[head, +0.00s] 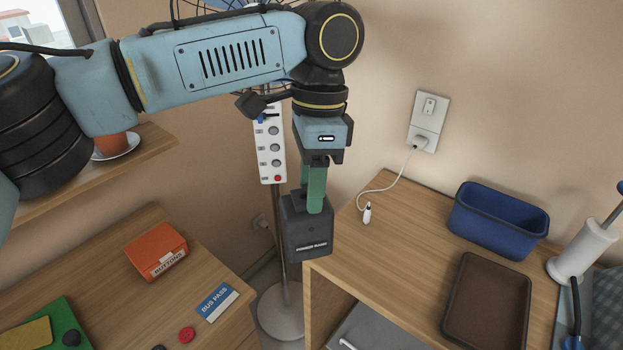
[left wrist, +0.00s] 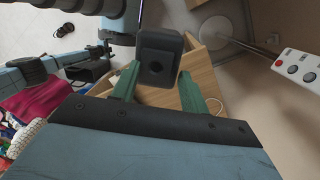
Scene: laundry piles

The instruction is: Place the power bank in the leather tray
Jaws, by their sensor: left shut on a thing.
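The power bank (head: 308,232) is a dark grey block with a white label on its front. My left gripper (head: 314,196) points down and is shut on its upper part, with green fingers. It hangs in the air in front of the left edge of the right-hand wooden surface. In the left wrist view the power bank (left wrist: 160,58) shows between the green fingers. The leather tray (head: 487,304) is brown and shallow, lies on the right-hand wooden surface, and looks empty. It is to the right of the power bank and apart from it. My right gripper is not in view.
A blue bin (head: 499,220) stands behind the tray, and a white roll holder (head: 584,251) to its right. A white cable end (head: 367,213) lies on the wooden top (head: 400,258). A white power strip (head: 271,145) hangs behind my gripper. An orange box (head: 156,252) sits at left.

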